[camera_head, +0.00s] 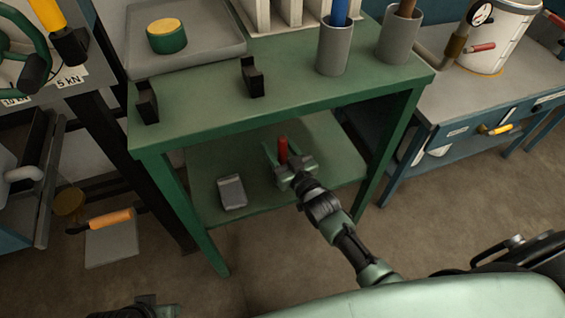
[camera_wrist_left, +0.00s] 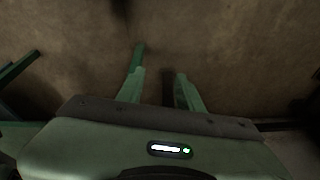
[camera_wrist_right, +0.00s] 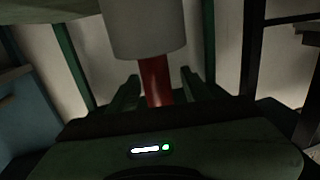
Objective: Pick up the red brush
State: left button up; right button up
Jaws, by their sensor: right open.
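The red brush shows as a red handle (camera_head: 283,148) over the lower shelf of the green bench, and as a red shaft (camera_wrist_right: 155,82) in the right wrist view. A pale grey cylinder (camera_wrist_right: 143,28) adjoins one end of the shaft there; I cannot tell whether it is a cup or part of the brush. My right gripper (camera_head: 287,163) is open, its fingers on either side of the red handle. Contact is unclear. My left gripper (camera_wrist_left: 162,66) is open and empty above brown floor, far from the brush.
The green bench top (camera_head: 215,93) overhangs the lower shelf (camera_head: 332,150). A grey block (camera_head: 231,191) lies on that shelf. On top stand grey cups with a blue handle (camera_head: 339,12) and a brown handle (camera_head: 406,8). A blue-grey workbench (camera_head: 440,135) stands to the right.

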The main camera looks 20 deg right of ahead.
grip_shut()
jog(key=shift+r, duration=0.15)
